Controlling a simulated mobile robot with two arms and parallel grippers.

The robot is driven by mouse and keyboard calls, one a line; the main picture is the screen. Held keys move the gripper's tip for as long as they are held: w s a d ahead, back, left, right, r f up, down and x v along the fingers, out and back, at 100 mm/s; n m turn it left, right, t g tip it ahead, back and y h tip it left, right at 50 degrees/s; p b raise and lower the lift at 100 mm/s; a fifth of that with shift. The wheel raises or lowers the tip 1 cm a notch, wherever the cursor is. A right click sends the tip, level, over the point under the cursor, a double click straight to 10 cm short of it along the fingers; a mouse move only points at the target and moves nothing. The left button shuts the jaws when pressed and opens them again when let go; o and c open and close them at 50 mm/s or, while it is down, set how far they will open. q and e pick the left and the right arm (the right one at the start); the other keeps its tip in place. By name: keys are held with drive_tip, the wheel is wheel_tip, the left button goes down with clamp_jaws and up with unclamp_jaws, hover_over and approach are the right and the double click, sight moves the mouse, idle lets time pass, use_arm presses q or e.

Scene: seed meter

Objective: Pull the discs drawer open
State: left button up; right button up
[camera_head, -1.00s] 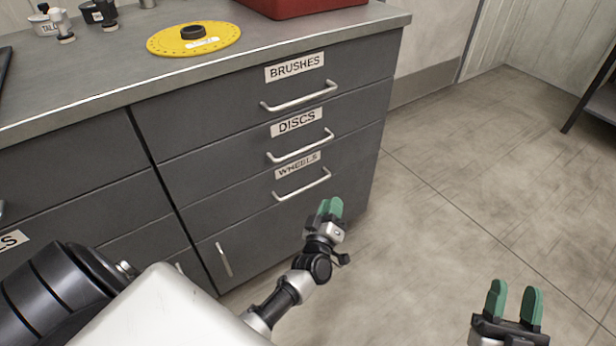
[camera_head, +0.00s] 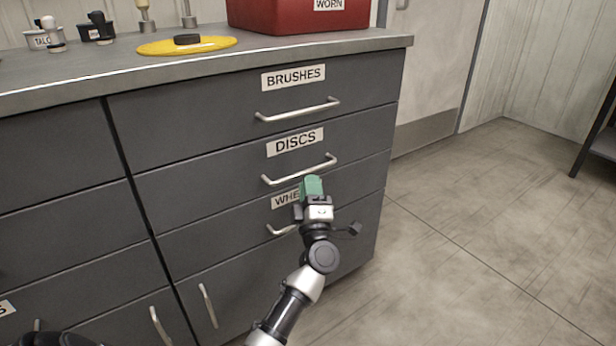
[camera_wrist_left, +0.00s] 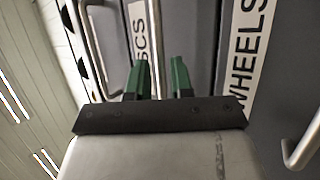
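The discs drawer (camera_head: 225,175) is the grey second drawer down, shut flush with its neighbours. Its DISCS label (camera_head: 295,142) is above its silver bar handle (camera_head: 300,172). My left gripper (camera_head: 312,186) has green fingertips just below and in front of that handle, overlapping the WHEELS label. In the left wrist view, the two green fingers (camera_wrist_left: 162,78) are apart. The discs handle (camera_wrist_left: 156,45) runs down toward the gap between them; I cannot tell whether it touches either finger. My right gripper is out of view.
The brushes drawer handle (camera_head: 298,109) is above and the wheels drawer handle (camera_head: 281,230) is close below, partly hidden by my gripper. A red box (camera_head: 285,17) and a yellow disc (camera_head: 160,47) are on the worktop.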

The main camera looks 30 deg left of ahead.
sight(308, 172)
use_arm(q)
drive_tip(key=shift+b+x, duration=0.35)
drive_tip(key=shift+x, duration=1.7)
clamp_jaws()
